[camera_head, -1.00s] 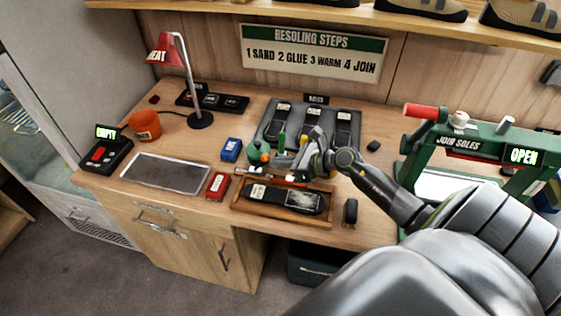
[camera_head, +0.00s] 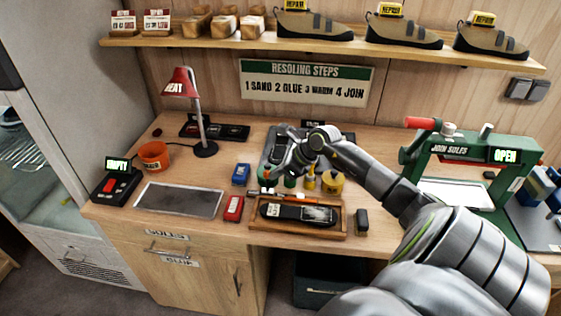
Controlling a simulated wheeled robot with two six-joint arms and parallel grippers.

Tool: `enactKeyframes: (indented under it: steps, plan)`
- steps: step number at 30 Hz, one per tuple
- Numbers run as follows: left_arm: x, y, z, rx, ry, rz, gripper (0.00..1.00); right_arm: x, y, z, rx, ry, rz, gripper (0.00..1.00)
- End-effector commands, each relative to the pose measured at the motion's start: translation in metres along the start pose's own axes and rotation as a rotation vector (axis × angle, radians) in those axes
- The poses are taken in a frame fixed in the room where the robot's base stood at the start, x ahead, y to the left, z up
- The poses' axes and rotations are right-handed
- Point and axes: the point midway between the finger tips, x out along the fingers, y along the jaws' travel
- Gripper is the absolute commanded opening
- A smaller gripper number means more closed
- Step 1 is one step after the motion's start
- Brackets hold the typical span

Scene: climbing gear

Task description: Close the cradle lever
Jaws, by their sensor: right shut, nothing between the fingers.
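A green press marked JOIN SOLES (camera_head: 440,146) stands at the right of the bench, with a sign reading OPEN. A red-handled lever (camera_head: 420,123) sticks out at its top left, roughly level. The frames do not show for sure whether this is the cradle lever. My right gripper (camera_head: 270,172) is shut and empty, in front of the grey sole rack and well left of the press. My right arm crosses in front of the rack. My left gripper is not in view.
A wooden tray (camera_head: 343,229) holds a dark sole. Small bottles, a red box (camera_head: 233,208), a blue box (camera_head: 241,174) and a dark block (camera_head: 361,219) stand around it. A red lamp (camera_head: 181,82) stands at left. A shelf (camera_head: 330,48) with shoes runs above.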

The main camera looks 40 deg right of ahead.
Motion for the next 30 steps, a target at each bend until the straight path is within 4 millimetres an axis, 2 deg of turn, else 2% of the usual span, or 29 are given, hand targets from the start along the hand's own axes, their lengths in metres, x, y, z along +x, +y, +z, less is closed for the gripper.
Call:
enactKeyframes:
  steps: [3, 6, 9, 12, 21, 30]
  plan:
    - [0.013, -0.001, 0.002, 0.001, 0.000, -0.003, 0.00, 0.007, 0.001, 0.007, -0.006, 0.050, -0.006, 0.00]
    - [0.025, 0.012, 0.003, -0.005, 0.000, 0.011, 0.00, 0.012, 0.002, 0.015, -0.006, 0.047, -0.005, 0.00]
    - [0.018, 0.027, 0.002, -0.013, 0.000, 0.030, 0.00, 0.008, 0.003, 0.017, -0.004, 0.050, -0.004, 0.00]
    - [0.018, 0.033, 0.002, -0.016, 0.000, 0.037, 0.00, 0.008, 0.003, 0.018, -0.004, 0.049, -0.004, 0.00]
    - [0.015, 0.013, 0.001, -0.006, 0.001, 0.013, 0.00, 0.001, 0.002, 0.023, -0.006, 0.047, -0.004, 0.00]
    - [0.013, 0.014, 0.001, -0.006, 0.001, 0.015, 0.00, -0.004, 0.003, 0.028, -0.005, 0.048, -0.004, 0.00]
